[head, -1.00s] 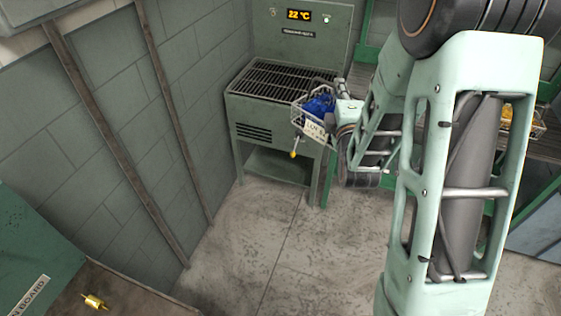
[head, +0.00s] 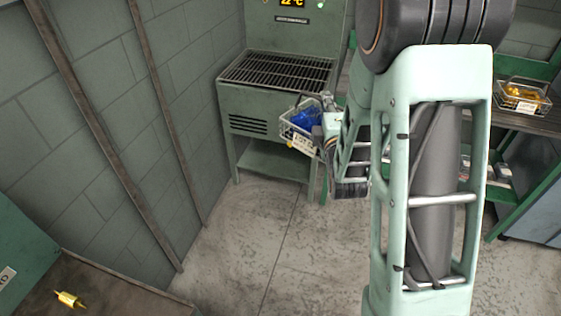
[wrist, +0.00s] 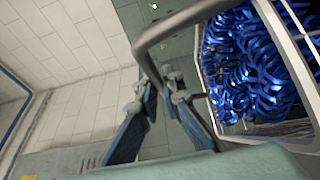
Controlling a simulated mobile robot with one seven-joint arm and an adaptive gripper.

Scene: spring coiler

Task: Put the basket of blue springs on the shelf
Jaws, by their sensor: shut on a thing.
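The wire basket (head: 287,128) holds blue springs (head: 306,117) and has a white label on its front. It hangs in the air in front of the green machine, slightly tilted. My gripper (head: 322,133) is at the basket's right side in the head view, its fingers mostly hidden by the basket and my arm. In the wrist view my gripper (wrist: 168,92) is shut on the basket's grey rim, and the blue springs (wrist: 250,65) fill the basket at the right. A shelf board (head: 275,160) lies low under the machine; a shelf at the right (head: 530,121) carries another basket.
The green machine (head: 240,102) has a dark grate on top, which is empty. A basket of orange springs (head: 523,95) stands on the right shelf. A brown bench with a small brass part (head: 69,299) is at lower left. The floor between is clear.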

